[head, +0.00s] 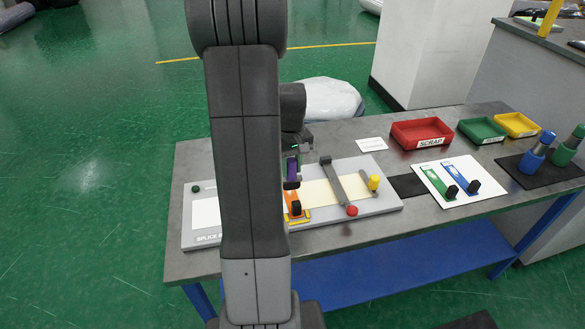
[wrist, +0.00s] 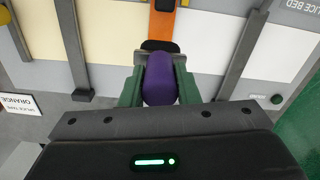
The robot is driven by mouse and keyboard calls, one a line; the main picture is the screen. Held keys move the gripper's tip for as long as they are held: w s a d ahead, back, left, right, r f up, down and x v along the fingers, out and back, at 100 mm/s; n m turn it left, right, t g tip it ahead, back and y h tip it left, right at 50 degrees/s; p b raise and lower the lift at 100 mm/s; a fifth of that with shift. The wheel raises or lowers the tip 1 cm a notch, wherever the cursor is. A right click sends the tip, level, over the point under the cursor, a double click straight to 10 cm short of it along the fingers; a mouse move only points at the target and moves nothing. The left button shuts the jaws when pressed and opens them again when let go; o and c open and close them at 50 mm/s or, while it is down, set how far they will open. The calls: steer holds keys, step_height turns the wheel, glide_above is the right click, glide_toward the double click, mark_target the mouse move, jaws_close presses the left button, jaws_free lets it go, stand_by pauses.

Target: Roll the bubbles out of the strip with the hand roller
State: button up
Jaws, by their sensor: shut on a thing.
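My gripper (wrist: 160,85) is shut on the purple handle of the hand roller (wrist: 162,78), seen from above in the wrist view between its green fingers. The roller's dark end (wrist: 160,46) overlaps the near end of the orange strip (wrist: 163,28); whether it presses on it I cannot tell. In the head view, the purple handle (head: 291,170) stands over the board, just behind the orange strip (head: 291,211), which has a black tab (head: 295,208). Bubbles are too small to make out.
Grey bars cross the bed; one has a red knob (head: 352,211), another a yellow knob (head: 374,182). A white card (head: 428,177) with green and blue strips lies to the right. The red scrap tray (head: 421,132) stands behind.

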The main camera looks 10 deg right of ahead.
mark_target(291, 160)
steer(key=shift+r+p, duration=1.15)
steer(key=shift+r, duration=0.85)
